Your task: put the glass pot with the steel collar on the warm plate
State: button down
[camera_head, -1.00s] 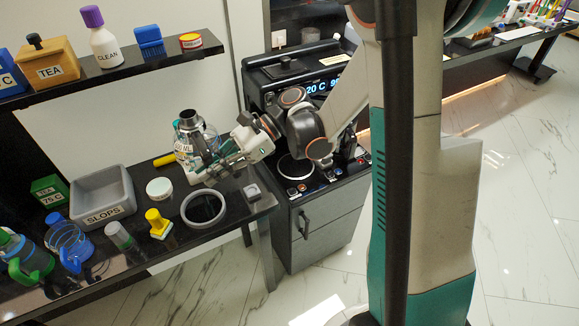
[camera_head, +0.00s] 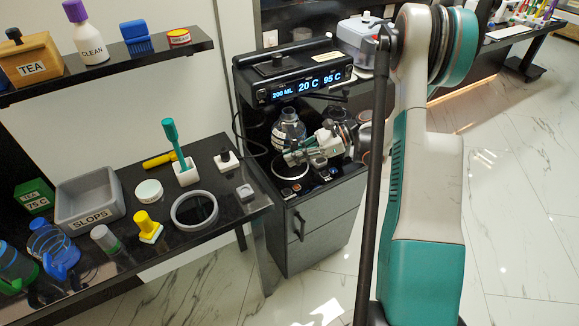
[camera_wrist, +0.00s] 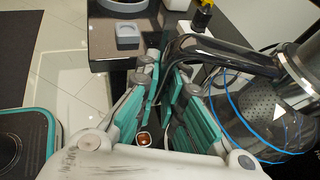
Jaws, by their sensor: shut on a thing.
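The glass pot (camera_head: 289,134) with the steel collar is at the machine on the black cabinet. My gripper (camera_head: 296,157) is shut on its dark handle (camera_wrist: 215,47). In the wrist view the steel collar (camera_wrist: 303,72) and the clear glass with blue lines (camera_wrist: 232,108) are at the right, beside my fingers (camera_wrist: 165,88). A dark disc with a bright rim, which looks like the warm plate (camera_head: 280,174), lies on the cabinet top in front of the pot, partly hidden by my gripper. I cannot tell whether the pot touches the surface below it.
The machine's display (camera_head: 310,84) rises behind the pot. Small controls (camera_head: 324,175) sit beside the disc. The left table (camera_head: 235,211) holds a grey ring (camera_head: 174,211), a yellow stamp-like item (camera_head: 148,228), the slops bin (camera_head: 91,218) and other pots (camera_head: 62,262).

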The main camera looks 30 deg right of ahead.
jog(key=shift+d+f, duration=0.2)
jog(key=shift+f, duration=0.2)
notch_tip(320, 180, down, 9)
jog(key=b, duration=0.4)
jog(key=shift+f, duration=0.3)
jog(key=c, duration=1.7)
grip_release()
jog(key=shift+s+d+r, duration=0.1)
jog(key=shift+d+r, duration=0.15)
jog(key=p+v, duration=0.4)
jog(key=v, duration=0.7)
jog(key=shift+s+d+r, duration=0.1)
jog(key=shift+s+d, duration=0.05)
